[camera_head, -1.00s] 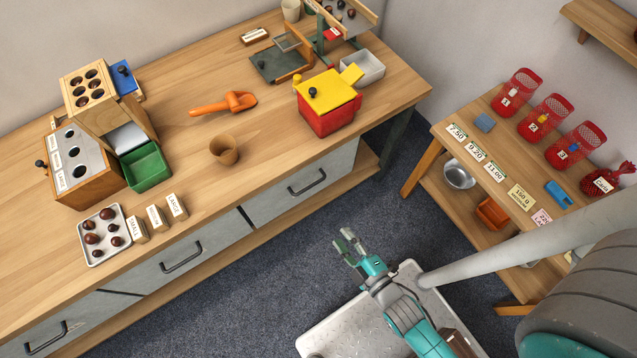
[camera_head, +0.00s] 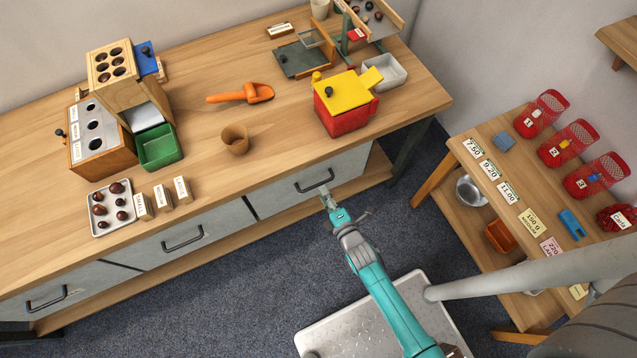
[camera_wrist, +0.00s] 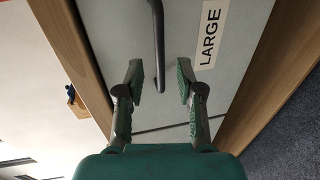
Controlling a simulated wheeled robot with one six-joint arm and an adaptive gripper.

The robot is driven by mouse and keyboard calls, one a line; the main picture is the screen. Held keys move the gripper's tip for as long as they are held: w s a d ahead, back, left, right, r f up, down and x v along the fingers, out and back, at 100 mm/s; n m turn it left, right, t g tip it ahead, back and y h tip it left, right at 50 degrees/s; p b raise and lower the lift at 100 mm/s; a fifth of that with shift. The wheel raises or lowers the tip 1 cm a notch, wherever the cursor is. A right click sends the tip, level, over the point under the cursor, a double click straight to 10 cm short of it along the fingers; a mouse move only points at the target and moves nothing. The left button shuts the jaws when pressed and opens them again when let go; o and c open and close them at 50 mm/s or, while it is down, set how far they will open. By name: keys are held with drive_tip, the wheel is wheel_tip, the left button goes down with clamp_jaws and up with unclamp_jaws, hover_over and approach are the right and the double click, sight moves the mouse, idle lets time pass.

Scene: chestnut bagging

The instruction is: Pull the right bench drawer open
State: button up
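The right bench drawer (camera_head: 284,192) is a pale grey front under the bench top, and it looks shut. Its dark bar handle (camera_head: 314,182) also shows in the wrist view (camera_wrist: 158,40), running from the top edge down to between my fingers. A white label reading LARGE (camera_wrist: 211,35) is on the drawer front beside the handle. In the wrist view my gripper (camera_wrist: 160,72) is open, one finger on each side of the handle's end, with gaps to both. Contact with the drawer front cannot be told.
The bench (camera_head: 210,200) carries a red box with a yellow lid (camera_head: 345,105), a brown cup (camera_head: 235,139) and an orange scoop (camera_head: 243,94). A middle drawer (camera_head: 185,236) is to the left. A low side table (camera_head: 450,190) stands right. Floor before the drawer is clear.

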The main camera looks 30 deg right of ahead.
sight(318, 184)
drive_tip(key=shift+x, duration=2.65)
clamp_jaws()
